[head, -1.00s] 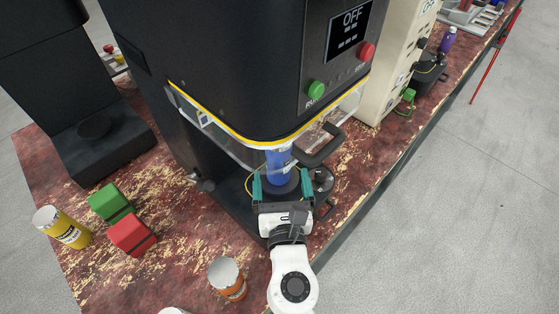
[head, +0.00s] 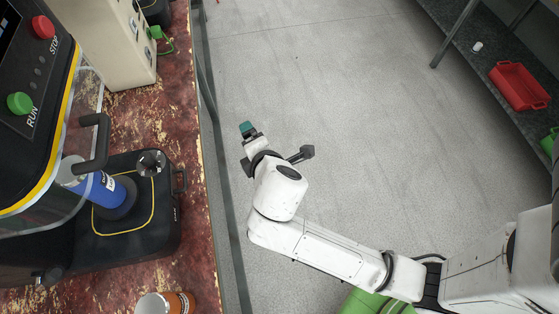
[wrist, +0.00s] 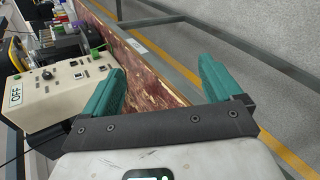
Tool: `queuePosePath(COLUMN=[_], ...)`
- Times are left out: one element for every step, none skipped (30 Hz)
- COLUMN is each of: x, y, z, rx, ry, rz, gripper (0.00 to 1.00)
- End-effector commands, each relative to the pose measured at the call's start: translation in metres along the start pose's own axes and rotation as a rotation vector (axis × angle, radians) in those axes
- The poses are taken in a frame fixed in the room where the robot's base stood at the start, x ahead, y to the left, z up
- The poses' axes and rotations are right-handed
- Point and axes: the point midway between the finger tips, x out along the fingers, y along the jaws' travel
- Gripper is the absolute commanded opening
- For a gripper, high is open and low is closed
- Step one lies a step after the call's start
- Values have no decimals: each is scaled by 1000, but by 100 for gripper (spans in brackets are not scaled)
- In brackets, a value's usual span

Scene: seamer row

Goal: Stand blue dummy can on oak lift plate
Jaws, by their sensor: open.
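The blue dummy can (head: 98,188) has a white label band. It stands on the dark round lift plate (head: 122,208) of the black seamer, behind the clear guard, and looks upright. The guard and handle partly cover its top. My gripper (head: 247,130) is clear of the can, out past the bench's right edge over the floor. In the wrist view my gripper (wrist: 163,84) has its two teal fingers wide apart with nothing between them.
The seamer's RUN button (head: 20,103) and STOP button (head: 43,27) are at upper left. An orange can (head: 165,303) stands on the worn red bench (head: 203,150). A beige control box (wrist: 62,88) sits farther along. A red tray (head: 519,86) lies on a shelf at right. Floor between is clear.

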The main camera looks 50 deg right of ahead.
Motion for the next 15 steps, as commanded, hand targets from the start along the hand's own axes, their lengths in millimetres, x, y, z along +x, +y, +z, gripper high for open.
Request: queuePosePath(x=[0,-2,-7,-12,-18,-27,-34,-41,-50,-56,-61,-66,-70,-72,-75], y=[-26,-42,-63,-78,-91,-107,-117,-126,-136,-141,-146,-151,-154,-156,-158], z=[28,40,54,62,68,74,78,80,82,83,84,84,84,85,85], rx=[201,324,480,586,685,802,878,944,1019,1065,1104,1143,1164,1180,1195], ry=[-35,-57,-89,-114,-141,-176,-202,-226,-257,-277,-295,-315,-326,-335,-343], rz=[-125,-203,-301,-372,-438,-520,-574,-624,-683,-719,-750,-784,-804,-818,-832], gripper=[92,92,92,92,92,92,92,92,92,92,92,92,92,92,92])
